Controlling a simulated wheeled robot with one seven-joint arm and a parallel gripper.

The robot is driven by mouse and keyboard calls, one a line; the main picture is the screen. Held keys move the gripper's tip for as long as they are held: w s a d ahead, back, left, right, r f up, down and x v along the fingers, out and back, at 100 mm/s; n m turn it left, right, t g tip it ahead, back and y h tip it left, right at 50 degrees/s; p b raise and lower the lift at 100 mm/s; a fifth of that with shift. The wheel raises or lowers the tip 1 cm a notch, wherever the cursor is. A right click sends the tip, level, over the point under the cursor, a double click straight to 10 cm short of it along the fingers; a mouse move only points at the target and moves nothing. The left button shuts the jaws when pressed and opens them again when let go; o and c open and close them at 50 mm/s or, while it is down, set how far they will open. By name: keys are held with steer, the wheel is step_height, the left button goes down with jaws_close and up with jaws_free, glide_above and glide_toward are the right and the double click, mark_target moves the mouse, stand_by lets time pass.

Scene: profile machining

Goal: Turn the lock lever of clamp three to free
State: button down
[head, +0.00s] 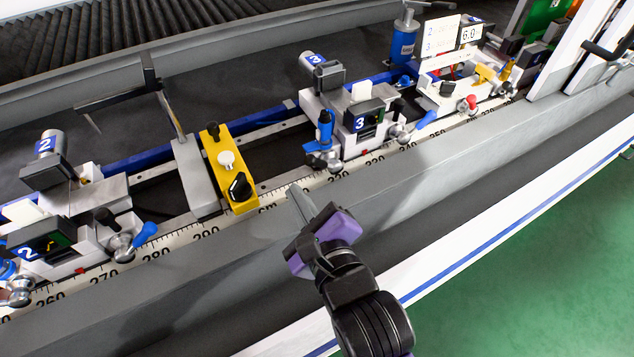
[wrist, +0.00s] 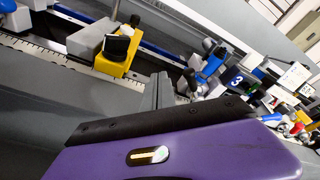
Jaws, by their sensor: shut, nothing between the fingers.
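Clamp three (head: 345,112) is a silver and grey block with a blue number 3 label, on the rail right of centre. It has an upright blue handle (head: 325,130) at its left side and a tilted blue lever (head: 427,118) at its right front; which one is the lock lever I cannot tell. In the wrist view clamp three (wrist: 238,82) is at the right, with a blue handle (wrist: 213,64) at its left. My gripper (head: 294,192) is shut and empty, in front of the rail, left of and nearer than clamp three, touching nothing visible. Its fingers (wrist: 160,88) also show in the wrist view.
A yellow block with a black knob (head: 229,170) stands on the rail left of my gripper. Clamp two (head: 70,210) is at the far left. Another clamp with a white sign (head: 440,35) is beyond clamp three. The grey front ledge (head: 430,165) is clear.

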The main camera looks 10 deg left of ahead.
steer(key=s+a+m+y+b, duration=0.1)
steer(key=s+a+y, duration=0.3)
steer(key=shift+s+m+y, duration=0.1)
steer(key=shift+m+y, duration=0.2)
steer(key=shift+m, duration=0.1)
steer(key=shift+s+r+m+y+b, duration=0.2)
steer(key=shift+s+m+y+b, duration=0.2)
steer(key=shift+m, duration=0.2)
steer(key=m, duration=0.2)
steer(key=m+t+h+b, duration=0.2)
steer(key=m+t+h, duration=0.3)
steer(key=m, duration=0.7)
glide_toward(314, 193)
step_height(314, 193, up, 4)
steer(key=p+x, duration=0.3)
steer(key=x, duration=0.7)
steer(key=shift+f, duration=0.15)
